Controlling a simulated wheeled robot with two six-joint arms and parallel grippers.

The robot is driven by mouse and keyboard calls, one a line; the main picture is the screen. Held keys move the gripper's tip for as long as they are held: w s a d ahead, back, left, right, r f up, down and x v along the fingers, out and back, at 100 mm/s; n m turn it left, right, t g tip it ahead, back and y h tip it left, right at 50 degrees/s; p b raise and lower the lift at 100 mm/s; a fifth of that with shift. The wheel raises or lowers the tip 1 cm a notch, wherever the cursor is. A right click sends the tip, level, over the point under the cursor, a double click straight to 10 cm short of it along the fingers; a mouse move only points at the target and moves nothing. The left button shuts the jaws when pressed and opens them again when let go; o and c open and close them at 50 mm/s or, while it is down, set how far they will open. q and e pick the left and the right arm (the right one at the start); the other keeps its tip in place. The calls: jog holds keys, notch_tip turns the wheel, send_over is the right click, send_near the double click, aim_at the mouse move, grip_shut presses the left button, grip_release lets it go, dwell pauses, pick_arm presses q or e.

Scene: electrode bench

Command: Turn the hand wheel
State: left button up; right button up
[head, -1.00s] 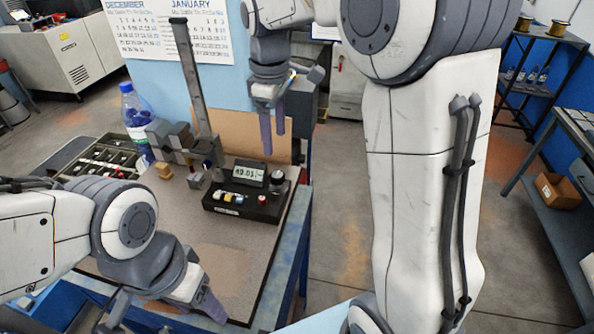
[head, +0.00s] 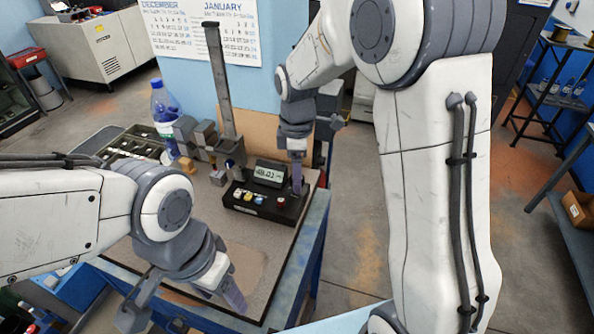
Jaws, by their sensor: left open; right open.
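A black control box (head: 262,206) with a vertical grey column (head: 219,80) stands on the bench. It has a lit digital display (head: 269,173) and several coloured buttons along its front. I make out no clear hand wheel; a round grey knob seen earlier at the box's right end is now hidden behind my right gripper. My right gripper (head: 297,184) is open and points down at that end of the box; whether it touches the knob I cannot tell. My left gripper (head: 235,296) is open and empty over the front of the bench, apart from the box.
A water bottle (head: 165,115), grey blocks (head: 196,137), a small wooden block (head: 187,165) and a compartment tray (head: 140,143) stand at the bench's left and back. Wall calendars (head: 205,30) hang behind. The bench front is clear apart from my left arm.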

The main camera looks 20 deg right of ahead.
jog(key=shift+f, duration=0.3)
grip_shut()
